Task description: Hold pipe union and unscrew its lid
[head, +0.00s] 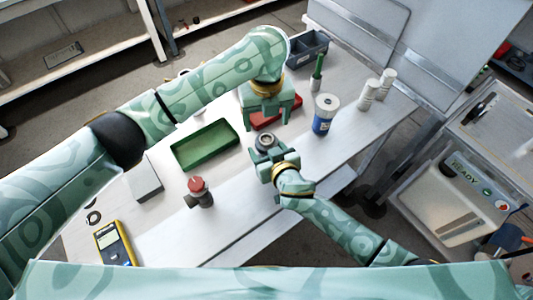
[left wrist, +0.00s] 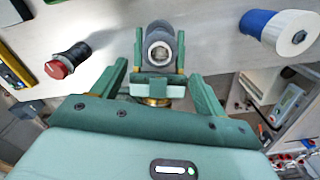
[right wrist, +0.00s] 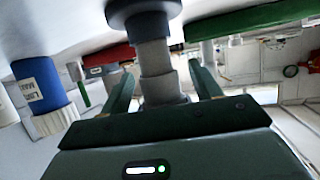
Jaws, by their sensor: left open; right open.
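The grey pipe union (head: 266,141) stands upright on the white table, its round open end facing up. It also shows from above in the left wrist view (left wrist: 159,47). In the right wrist view, which is upside down, the union (right wrist: 155,60) has stepped grey sections and a wide dark flange. My right gripper (head: 265,158) is open, its fingers on either side of the union's upper part; contact cannot be told. My left gripper (head: 267,122) is open and empty, above and behind the union in the head view. I cannot tell the lid apart clearly.
A red-topped button (head: 198,190), a green tray (head: 204,146) and a yellow meter (head: 115,243) lie to the left. A blue bottle (head: 323,122), white bottles (head: 368,95) and a blue-grey bin (head: 306,48) stand to the right and back. A red tray (head: 263,119) lies under my left gripper.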

